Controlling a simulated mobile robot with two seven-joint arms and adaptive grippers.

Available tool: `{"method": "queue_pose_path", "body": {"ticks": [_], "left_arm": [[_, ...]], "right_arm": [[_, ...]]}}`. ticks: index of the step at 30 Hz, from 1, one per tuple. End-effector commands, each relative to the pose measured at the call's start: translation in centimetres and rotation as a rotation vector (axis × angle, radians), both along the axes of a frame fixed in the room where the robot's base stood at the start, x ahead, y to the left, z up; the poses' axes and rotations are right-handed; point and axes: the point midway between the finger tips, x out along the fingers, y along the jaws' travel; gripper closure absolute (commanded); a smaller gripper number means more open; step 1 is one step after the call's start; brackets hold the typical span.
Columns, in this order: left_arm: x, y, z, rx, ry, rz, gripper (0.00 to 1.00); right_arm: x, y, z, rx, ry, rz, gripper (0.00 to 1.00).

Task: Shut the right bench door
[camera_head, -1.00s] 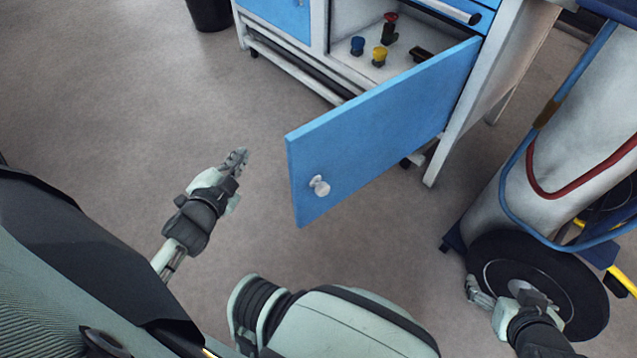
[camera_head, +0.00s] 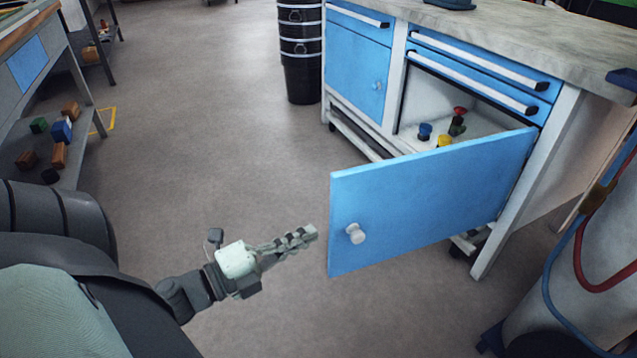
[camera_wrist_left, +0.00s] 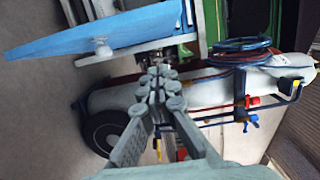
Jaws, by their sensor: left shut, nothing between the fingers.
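The right bench door (camera_head: 430,200) is blue with a round white knob (camera_head: 355,233) near its free edge. It stands wide open, swung out from the bench toward me. My left gripper (camera_head: 308,235) is shut and empty, just left of the door's free edge in the head view, and appears apart from it. In the left wrist view, the shut fingers (camera_wrist_left: 160,85) are in the middle, and the door (camera_wrist_left: 95,38) with its knob (camera_wrist_left: 103,48) is at the upper left. My right gripper is not in view.
The open compartment holds a blue knob piece (camera_head: 425,131), a yellow one (camera_head: 444,141) and a red-topped one (camera_head: 458,117). The left bench door (camera_head: 355,75) is closed. A gas cylinder (camera_head: 575,270) stands at the right. Floor left of the door is clear.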

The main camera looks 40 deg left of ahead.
Motion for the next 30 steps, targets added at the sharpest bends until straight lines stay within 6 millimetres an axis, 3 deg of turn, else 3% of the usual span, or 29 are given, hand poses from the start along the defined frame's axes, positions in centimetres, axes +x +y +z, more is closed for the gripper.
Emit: {"method": "queue_pose_path", "body": {"ticks": [13,15,21,30], "left_arm": [[9.0,-2.2,0.3,0.0,-0.004,0.0,1.0],[9.4,-0.7,0.0,0.002,-0.001,0.003,1.0],[10.3,1.1,0.0,0.0,-0.001,0.002,1.0],[10.4,1.5,0.0,-0.002,0.0,0.002,1.0]], "right_arm": [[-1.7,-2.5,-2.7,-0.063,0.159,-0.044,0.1],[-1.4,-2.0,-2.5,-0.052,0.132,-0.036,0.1],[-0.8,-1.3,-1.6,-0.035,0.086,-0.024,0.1],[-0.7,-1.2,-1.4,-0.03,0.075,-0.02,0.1]]}}
